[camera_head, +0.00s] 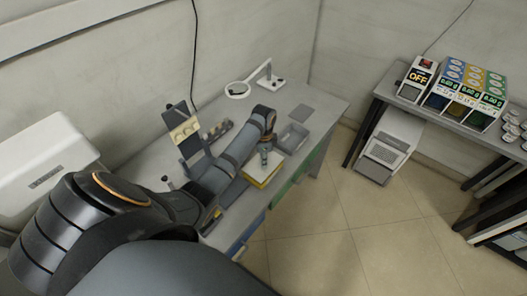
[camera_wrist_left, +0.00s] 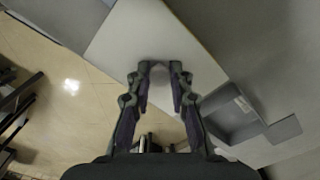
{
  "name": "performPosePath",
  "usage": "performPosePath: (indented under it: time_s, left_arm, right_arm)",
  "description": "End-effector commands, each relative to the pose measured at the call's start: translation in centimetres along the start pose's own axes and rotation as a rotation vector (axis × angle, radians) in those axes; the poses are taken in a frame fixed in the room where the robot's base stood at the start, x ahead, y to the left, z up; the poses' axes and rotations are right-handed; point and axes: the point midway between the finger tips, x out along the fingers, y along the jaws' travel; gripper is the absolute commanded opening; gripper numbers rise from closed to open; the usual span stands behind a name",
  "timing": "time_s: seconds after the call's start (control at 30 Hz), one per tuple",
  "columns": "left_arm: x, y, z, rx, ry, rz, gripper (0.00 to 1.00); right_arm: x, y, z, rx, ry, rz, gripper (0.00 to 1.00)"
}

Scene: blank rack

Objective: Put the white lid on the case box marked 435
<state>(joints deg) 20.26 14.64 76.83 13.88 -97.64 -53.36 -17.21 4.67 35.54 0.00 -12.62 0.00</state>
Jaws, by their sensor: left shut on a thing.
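The white lid (camera_head: 258,169) is a flat pale plate at the front edge of the workbench, and it also shows in the left wrist view (camera_wrist_left: 120,43). A yellow case box (camera_head: 264,183) shows as a strip directly below the lid. I cannot tell whether the lid rests on it or is held just above. No 435 marking is readable. My left gripper (camera_head: 265,159) points down over the lid. In the left wrist view its fingertips (camera_wrist_left: 160,68) are closed around a small pale knob on the lid. My right gripper is not in view.
A grey open tray (camera_head: 292,137) stands right of the lid, with a flat grey pad (camera_head: 302,112) behind it. A side table (camera_head: 450,122) holds coloured boxes. The floor between is clear.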

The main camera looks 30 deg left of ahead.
Motion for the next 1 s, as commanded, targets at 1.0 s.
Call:
performPosePath:
  time_s: [1.0]
  left_arm:
    - [1.1,0.0,0.0,0.000,-0.001,0.001,0.00]
  right_arm:
    - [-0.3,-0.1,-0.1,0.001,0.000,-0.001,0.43]
